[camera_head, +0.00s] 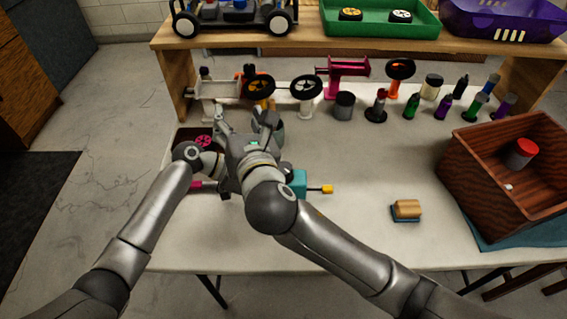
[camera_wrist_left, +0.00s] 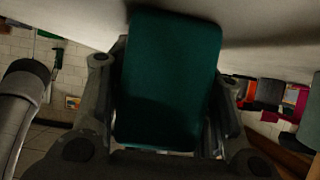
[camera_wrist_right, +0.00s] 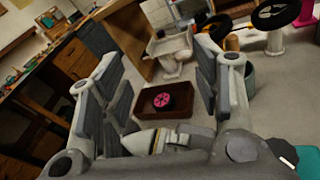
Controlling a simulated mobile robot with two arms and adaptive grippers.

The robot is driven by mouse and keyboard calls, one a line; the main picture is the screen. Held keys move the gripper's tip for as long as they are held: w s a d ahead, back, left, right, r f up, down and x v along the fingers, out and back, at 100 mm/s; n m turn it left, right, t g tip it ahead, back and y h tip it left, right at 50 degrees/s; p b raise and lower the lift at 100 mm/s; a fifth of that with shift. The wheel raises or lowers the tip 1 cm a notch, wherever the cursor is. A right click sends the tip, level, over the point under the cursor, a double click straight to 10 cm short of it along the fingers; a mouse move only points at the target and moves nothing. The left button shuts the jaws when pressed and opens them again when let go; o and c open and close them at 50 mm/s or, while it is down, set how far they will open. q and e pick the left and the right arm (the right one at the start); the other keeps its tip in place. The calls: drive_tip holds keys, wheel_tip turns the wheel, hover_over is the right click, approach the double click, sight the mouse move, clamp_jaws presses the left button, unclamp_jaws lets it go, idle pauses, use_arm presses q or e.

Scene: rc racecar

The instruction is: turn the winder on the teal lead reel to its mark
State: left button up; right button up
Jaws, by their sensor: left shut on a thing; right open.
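The teal lead reel (camera_head: 298,182) lies low over the front part of the table, mostly hidden behind my right arm. A yellow-tipped knob (camera_head: 327,189) sticks out on its right. My left gripper is shut on a teal block (camera_wrist_left: 168,80), which fills the left wrist view. In the head view my right gripper hides most of my left one. My right gripper (camera_head: 244,120) is open and empty, above and left of the reel. In the right wrist view its spread fingers (camera_wrist_right: 155,75) have only air between them. The winder's mark cannot be made out.
A brown tray (camera_wrist_right: 181,135) holds a pink wheel (camera_wrist_right: 163,101) at the table's left. Stands, wheels and bottles line the back, below a shelf with a car chassis (camera_head: 235,18). A brown crate (camera_head: 470,185) stands right.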

drive_tip(key=a+n+g+y, duration=0.1)
drive_tip(key=a+g+y, duration=0.1)
drive_tip(key=a+g, duration=0.15)
drive_tip(key=m+g+h, duration=0.2)
drive_tip(key=g+h, duration=0.5)
drive_tip(key=g, duration=0.1)
approach(284, 169)
drive_tip(key=x, duration=0.8)
drive_tip(key=shift+w+f, duration=0.15)
drive_tip(key=shift+f, duration=0.1)
drive_tip(key=shift+c, duration=0.5)
drive_tip(key=c, duration=0.9)
